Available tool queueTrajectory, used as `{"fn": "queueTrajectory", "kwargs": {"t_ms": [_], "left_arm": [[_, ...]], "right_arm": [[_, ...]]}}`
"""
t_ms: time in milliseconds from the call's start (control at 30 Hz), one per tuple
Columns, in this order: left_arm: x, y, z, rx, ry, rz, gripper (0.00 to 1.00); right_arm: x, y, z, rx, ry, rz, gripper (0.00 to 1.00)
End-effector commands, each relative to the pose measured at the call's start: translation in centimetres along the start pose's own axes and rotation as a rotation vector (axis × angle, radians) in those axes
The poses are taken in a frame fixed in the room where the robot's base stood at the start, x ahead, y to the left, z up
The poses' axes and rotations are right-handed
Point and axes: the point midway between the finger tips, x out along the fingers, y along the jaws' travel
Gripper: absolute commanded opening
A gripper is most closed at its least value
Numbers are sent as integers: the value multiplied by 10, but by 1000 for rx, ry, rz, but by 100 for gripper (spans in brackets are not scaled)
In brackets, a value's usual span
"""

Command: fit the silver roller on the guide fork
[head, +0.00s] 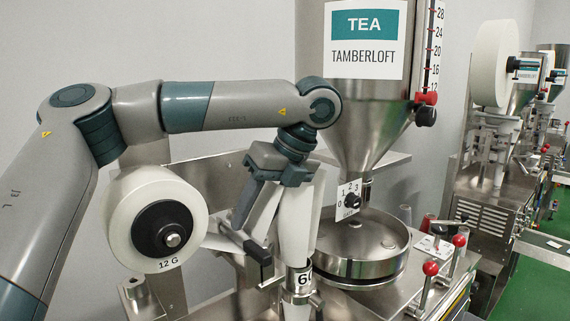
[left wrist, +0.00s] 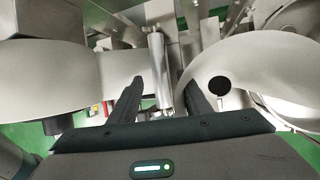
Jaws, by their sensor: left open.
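My left gripper (head: 250,236) points down beside the white forming tube, below the tea hopper. In the left wrist view its two dark fingers (left wrist: 164,86) stand apart and open. A shiny silver cylinder, which looks like the silver roller (left wrist: 160,62), lies lengthwise between the fingers with a gap on either side. My right gripper is not in view.
A paper reel (head: 120,222) marked 12 G stands left of the gripper. The steel hopper (head: 365,115) and round dosing pan (head: 362,262) are close on the right. Red-knobbed levers (head: 430,268) stand at the lower right. More packers line the right side.

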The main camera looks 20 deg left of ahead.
Motion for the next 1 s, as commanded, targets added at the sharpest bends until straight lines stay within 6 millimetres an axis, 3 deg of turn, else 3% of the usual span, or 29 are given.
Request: {"fn": "queueTrajectory", "kwargs": {"t_ms": [600, 800, 1000], "left_arm": [[-115, 0, 0, -3, -3, -2, 44], [-131, 0, 0, -1, -1, 0, 44], [-134, 0, 0, 0, -1, -1, 44]], "right_arm": [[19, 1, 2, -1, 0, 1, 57], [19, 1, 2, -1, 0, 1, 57], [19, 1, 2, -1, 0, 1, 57]]}}
